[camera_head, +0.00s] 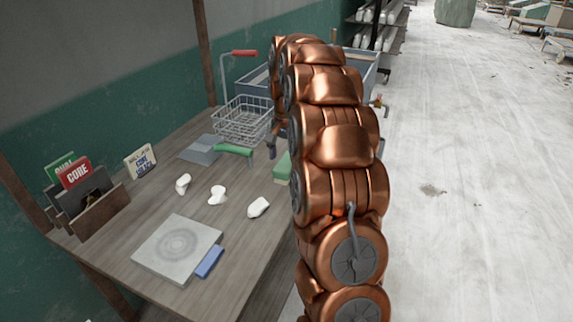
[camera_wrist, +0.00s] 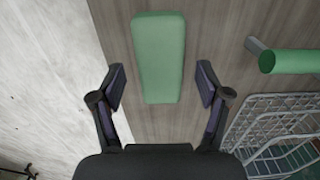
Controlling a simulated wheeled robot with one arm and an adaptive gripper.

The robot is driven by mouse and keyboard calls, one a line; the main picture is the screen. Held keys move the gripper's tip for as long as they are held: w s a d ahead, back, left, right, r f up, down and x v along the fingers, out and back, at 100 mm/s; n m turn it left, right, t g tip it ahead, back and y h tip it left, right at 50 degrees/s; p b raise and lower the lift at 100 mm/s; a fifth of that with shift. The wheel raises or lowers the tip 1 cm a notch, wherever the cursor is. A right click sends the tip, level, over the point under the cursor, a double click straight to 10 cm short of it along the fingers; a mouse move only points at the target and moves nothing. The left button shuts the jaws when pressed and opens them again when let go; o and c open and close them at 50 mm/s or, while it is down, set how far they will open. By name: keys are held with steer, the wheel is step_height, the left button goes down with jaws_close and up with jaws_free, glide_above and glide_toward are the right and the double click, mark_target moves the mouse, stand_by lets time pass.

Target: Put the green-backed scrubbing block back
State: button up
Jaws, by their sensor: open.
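The green-backed scrubbing block (camera_head: 282,168) lies on the wooden table near its right edge, partly hidden behind my arm in the head view. In the wrist view the green block (camera_wrist: 158,55) lies lengthwise, green side up, with its near end between and just ahead of my fingers. My gripper (camera_wrist: 161,80) is open and empty, one finger to each side of the block, with visible gaps. In the head view my gripper (camera_head: 272,140) is small and mostly hidden by the arm, above the table near the block.
A wire basket (camera_head: 242,122) and a green-handled scraper (camera_head: 232,150) lie beyond the block. Several white clay trimmings (camera_head: 217,195), a grey slab (camera_head: 165,255), a blue block (camera_head: 209,261) and a card rack (camera_head: 102,213) share the table. A blue-grey sink (camera_head: 355,65) stands behind.

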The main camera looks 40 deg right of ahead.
mark_target(286, 162)
step_height(286, 162, up, 7)
steer(key=shift+w+r, duration=0.1)
steer(key=shift+r, duration=0.75)
steer(key=shift+a, duration=0.1)
steer(key=s+a+f+n+g, duration=0.15)
steer(key=s+a+n, duration=0.45)
steer(key=s+a, duration=1)
steer(key=s+a+f+n, duration=0.3)
steer(key=s+a+f, duration=0.1)
steer(key=s, duration=0.6)
steer(key=s+a+f+n+g, duration=0.1)
steer(key=s+a+f+n, duration=0.2)
steer(key=s+a, duration=0.3)
steer(key=s+f, duration=0.1)
steer(key=s, duration=0.3)
steer(key=shift+s+f, duration=0.35)
steer(key=shift+s, duration=0.05)
steer(key=shift+a, duration=0.1)
